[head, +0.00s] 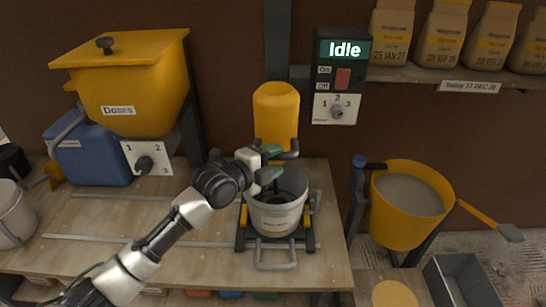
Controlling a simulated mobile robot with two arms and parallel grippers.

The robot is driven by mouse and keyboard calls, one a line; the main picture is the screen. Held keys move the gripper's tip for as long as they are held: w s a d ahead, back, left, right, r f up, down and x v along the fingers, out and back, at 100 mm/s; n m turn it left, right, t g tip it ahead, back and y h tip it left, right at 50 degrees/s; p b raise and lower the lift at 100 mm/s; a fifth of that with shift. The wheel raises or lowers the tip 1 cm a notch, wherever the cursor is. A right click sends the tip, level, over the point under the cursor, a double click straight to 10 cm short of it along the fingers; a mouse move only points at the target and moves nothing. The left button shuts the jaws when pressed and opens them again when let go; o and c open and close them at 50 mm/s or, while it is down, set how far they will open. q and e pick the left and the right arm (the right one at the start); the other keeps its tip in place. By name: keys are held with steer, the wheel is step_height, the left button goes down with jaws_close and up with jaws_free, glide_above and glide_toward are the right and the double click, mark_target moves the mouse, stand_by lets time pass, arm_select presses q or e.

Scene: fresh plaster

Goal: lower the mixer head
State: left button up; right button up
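The mixer head (276,112) is a yellow rounded housing on a dark upright column (277,45), standing above a light grey bucket (276,219). A dark handle (291,154) sticks out at the head's lower edge. My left gripper (271,165) is just below the head and over the bucket's back rim, its green-padded fingers apart, close to the handle. Whether it touches the handle I cannot tell. My gripper hides part of the head's underside and the bucket's mouth. My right gripper is not in view.
A control panel reading "Idle" (343,49) has a red switch and a dial (337,111). A yellow hopper (134,85) and blue canister (90,150) stand left. A yellow tub (401,228) is right. The bench (110,222) is mostly clear at front left.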

arm_select(q)
steer(key=shift+r, duration=0.2)
steer(key=b+v, duration=0.1)
steer(key=v, duration=0.9)
steer(key=shift+s+a, duration=0.25)
steer(key=shift+a, duration=0.05)
steer(key=shift+f, duration=0.15)
